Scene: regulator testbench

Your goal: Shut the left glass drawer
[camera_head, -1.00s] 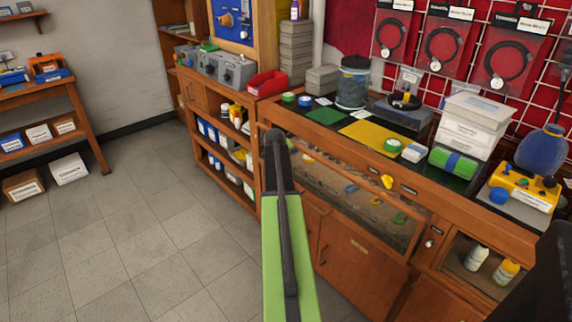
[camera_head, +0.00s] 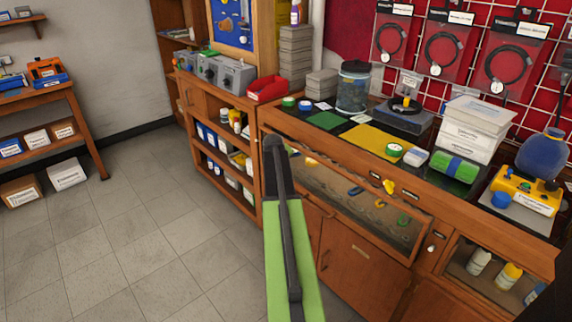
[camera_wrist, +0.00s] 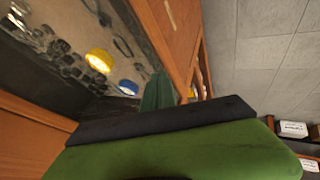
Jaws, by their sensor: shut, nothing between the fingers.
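The left glass drawer (camera_head: 345,205) is the wide wood-framed glass section at the counter front, with pebbles and coloured clips inside. I cannot tell how far it stands out. My green and dark arm crosses its left end in the head view and hides part of it; my gripper is not clear there. In the wrist view my gripper (camera_wrist: 165,118) is a dark edge on a green body, shut and empty. Pebbles, a yellow piece (camera_wrist: 98,60) and a blue piece (camera_wrist: 128,87) of the drawer's contents show close beyond it. I cannot tell if it touches the drawer.
The counter top holds a jar (camera_head: 354,88), a green roll (camera_head: 455,166), white boxes (camera_head: 470,130) and a yellow device (camera_head: 527,192). A second glass section with bottles (camera_head: 478,262) is at the right. Open shelves (camera_head: 222,160) stand left of the drawer. The tiled floor (camera_head: 140,230) is clear.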

